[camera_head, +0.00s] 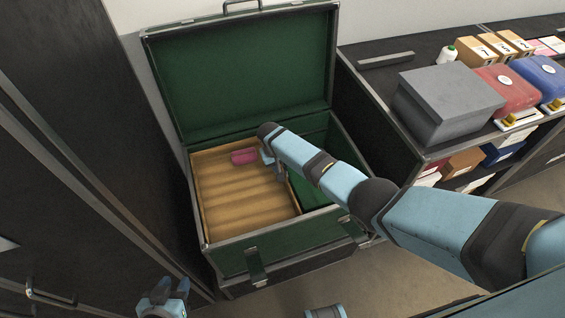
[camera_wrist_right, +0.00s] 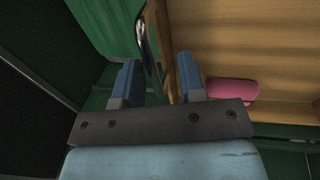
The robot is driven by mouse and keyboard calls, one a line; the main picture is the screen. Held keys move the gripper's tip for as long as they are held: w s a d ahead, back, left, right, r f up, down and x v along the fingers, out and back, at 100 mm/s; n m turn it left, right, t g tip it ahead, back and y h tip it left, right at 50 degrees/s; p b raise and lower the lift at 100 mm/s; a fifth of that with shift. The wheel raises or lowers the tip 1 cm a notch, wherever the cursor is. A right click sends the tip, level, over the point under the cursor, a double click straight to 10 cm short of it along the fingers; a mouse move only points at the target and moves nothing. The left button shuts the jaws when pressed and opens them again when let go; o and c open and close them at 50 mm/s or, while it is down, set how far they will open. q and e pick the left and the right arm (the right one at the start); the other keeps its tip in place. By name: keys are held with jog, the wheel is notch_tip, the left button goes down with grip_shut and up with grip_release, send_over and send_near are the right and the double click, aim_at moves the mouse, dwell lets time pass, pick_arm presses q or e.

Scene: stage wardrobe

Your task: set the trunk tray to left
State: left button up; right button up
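The green trunk (camera_head: 285,240) stands open, its lid (camera_head: 245,70) tilted back. The wooden trunk tray (camera_head: 243,200) sits in the left part of the trunk; the right part (camera_head: 314,190) shows green lining. A pink object (camera_head: 243,156) lies in the tray, and it also shows in the right wrist view (camera_wrist_right: 230,91). My right gripper (camera_wrist_right: 158,82) is at the tray's right side, its fingers apart on either side of the tray wall and a metal handle (camera_wrist_right: 141,38). I cannot see contact. My left gripper (camera_head: 171,291) is open and empty, low in front of the trunk.
A dark cabinet (camera_head: 80,130) stands close on the left. On the right, a dark shelf unit (camera_head: 385,80) bears a grey box (camera_head: 450,95), a red case (camera_head: 508,90), a blue case (camera_head: 541,76) and several small boxes. Floor (camera_head: 400,285) shows in front of the trunk.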

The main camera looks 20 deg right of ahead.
jog(key=shift+d, duration=0.15)
notch_tip(320, 180, up, 14)
jog(key=a+p, duration=0.2)
jog(key=p, duration=0.1)
jog(key=shift+a+f, duration=0.2)
jog(key=shift+a, duration=0.2)
